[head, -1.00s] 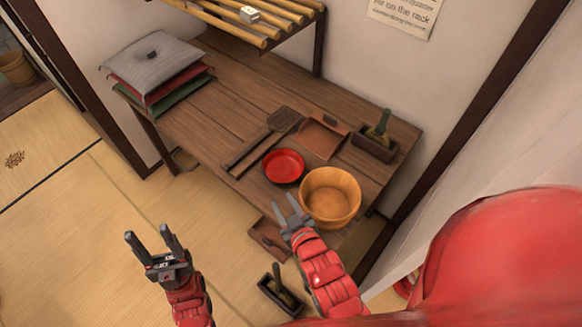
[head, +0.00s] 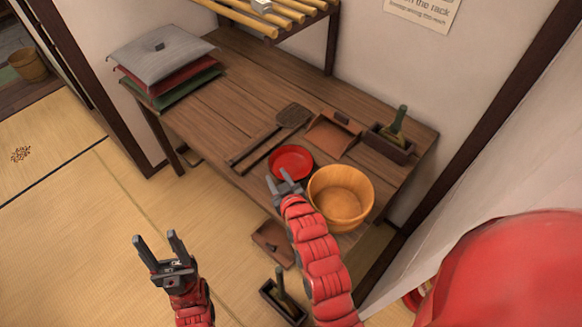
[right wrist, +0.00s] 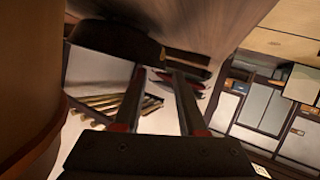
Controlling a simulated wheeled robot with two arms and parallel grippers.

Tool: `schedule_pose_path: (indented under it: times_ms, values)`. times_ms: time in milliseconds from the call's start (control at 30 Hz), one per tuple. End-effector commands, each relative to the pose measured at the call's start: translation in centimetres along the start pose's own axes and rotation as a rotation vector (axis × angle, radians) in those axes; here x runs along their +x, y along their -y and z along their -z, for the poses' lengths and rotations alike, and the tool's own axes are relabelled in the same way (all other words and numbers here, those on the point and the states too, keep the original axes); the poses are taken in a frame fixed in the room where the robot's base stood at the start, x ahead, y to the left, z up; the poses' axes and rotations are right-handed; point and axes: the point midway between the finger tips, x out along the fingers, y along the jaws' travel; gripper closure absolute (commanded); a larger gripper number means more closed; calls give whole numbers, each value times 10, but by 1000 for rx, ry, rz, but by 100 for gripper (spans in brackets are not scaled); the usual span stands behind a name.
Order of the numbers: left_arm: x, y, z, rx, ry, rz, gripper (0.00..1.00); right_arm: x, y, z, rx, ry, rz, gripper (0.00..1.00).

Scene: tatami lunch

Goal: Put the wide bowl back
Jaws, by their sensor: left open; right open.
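A wide wooden bowl (head: 345,207) stands upright and empty near the front right of the wooden table. A shallow red bowl (head: 291,160) lies just behind and left of it. My right gripper (head: 284,182) is open and empty, left of the wooden bowl and at the near side of the red bowl; contact cannot be told. The right wrist view shows its two spread fingers (right wrist: 158,98), with a brown curved surface (right wrist: 28,85), probably the wooden bowl's side, close on the left. My left gripper (head: 157,242) is open and empty over the tatami, away from the table.
Cushions (head: 165,70) are stacked at the left end. A bamboo rack (head: 270,15) hangs above the back. The table's left middle is clear.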

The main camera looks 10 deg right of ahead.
Motion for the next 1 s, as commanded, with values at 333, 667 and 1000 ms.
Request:
schedule_pose_path:
  times_ms: [333,667,1000]
  values:
    - [11,0,2,0,0,0,45,38,3,-3,1,-2,-2,59]
    - [12,1,2,0,0,0,45,50,3,-4,0,-3,-1,59]
    - [12,1,2,0,0,0,45,50,4,-4,0,-2,-1,100]
